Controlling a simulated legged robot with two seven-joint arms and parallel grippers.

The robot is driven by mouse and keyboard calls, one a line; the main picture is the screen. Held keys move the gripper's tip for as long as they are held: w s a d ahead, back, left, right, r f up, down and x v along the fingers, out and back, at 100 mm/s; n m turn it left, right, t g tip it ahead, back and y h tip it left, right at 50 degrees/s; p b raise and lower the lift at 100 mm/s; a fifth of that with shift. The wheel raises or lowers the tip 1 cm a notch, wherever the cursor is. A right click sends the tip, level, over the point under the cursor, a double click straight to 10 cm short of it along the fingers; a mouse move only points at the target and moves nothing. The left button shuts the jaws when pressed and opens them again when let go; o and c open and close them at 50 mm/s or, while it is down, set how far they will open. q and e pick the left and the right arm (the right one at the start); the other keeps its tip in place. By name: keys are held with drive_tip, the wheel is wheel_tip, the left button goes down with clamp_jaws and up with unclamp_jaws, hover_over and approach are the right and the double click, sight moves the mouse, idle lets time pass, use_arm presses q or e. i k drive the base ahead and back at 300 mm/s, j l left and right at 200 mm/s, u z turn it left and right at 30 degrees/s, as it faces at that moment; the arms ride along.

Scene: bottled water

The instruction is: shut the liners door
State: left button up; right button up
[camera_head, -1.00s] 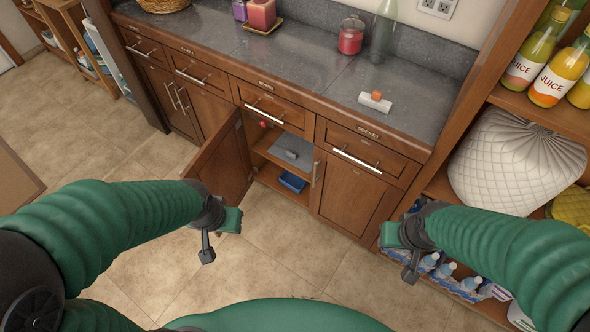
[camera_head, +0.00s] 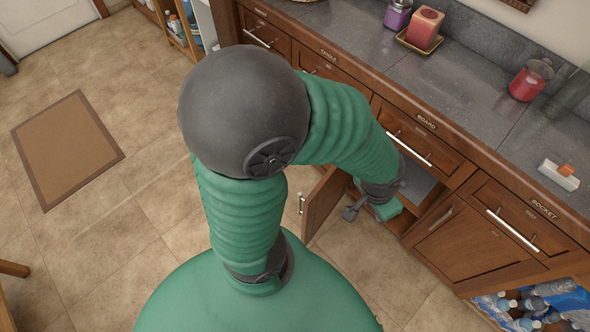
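One wooden cabinet door (camera_head: 322,203) stands swung open below the drawer labelled BOARD, with its handle (camera_head: 301,203) at the outer edge. I cannot read a liners label on it. My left arm reaches across the view, and its gripper (camera_head: 370,212) is low in front of the open cabinet, on the inner side of the door. A small gap seems to lie between gripper and door, but I cannot tell whether they touch. Its finger opening is unclear. My arm hides the hinge area and part of the cabinet inside. My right gripper is not in view.
A closed cabinet door (camera_head: 465,242) and the SOCKET drawer (camera_head: 512,229) are to the right. Bottles (camera_head: 520,310) stand low at bottom right.

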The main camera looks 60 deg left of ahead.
sight(329, 191)
drive_tip(key=k+j, duration=0.1)
drive_tip(key=j, duration=0.35)
drive_tip(key=k+j, duration=0.15)
drive_tip(key=j, duration=0.35)
drive_tip(key=k+j, duration=0.1)
drive_tip(key=j, duration=0.35)
drive_tip(key=k+j, duration=0.1)
drive_tip(key=j, duration=0.4)
drive_tip(key=k+j, duration=0.1)
drive_tip(key=j, duration=0.35)
drive_tip(key=i+l+u, duration=0.15)
drive_tip(key=u, duration=0.3)
